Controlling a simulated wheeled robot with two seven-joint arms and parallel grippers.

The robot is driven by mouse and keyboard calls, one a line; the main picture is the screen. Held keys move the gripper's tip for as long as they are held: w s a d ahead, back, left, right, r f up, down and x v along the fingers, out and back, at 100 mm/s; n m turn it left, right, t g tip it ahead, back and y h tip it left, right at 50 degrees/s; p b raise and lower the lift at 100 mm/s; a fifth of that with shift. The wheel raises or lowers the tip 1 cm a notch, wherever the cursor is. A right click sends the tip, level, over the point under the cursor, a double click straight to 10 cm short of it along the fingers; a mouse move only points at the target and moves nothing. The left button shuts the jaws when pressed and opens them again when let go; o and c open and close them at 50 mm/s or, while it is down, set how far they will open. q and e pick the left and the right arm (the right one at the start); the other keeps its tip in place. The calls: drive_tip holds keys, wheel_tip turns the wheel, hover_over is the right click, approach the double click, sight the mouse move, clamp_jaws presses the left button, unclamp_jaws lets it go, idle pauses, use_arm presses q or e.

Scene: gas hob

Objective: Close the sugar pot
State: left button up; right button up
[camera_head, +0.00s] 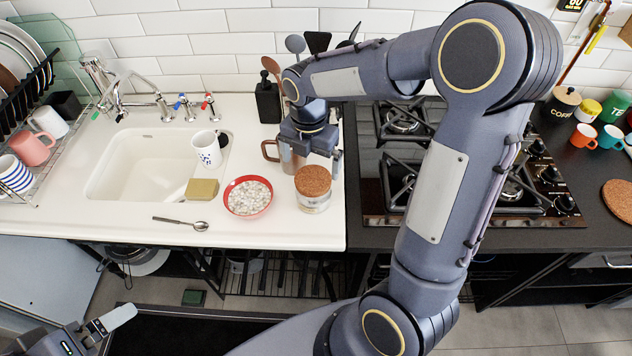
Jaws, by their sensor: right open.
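A short jar (314,203) with a round brown cork-like top (313,180) stands near the front right of the white counter; no label reading sugar is legible, so I cannot tell if it is the sugar pot. My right gripper (309,158) is open and points down just behind this jar, by a metal mug (291,160) that it partly hides. I see nothing held in it. My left gripper (100,328) is at the lower left, in front of and below the counter, only partly in view; its opening is unclear.
The hob (372,190) is right.

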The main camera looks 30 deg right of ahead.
sight(313, 179)
drive_tip(key=f, duration=0.5)
drive_tip(key=shift+s+d+f, duration=0.15)
drive_tip(key=shift+d, duration=0.1)
drive_tip(key=shift+c, duration=0.4)
drive_tip(key=c, duration=0.9)
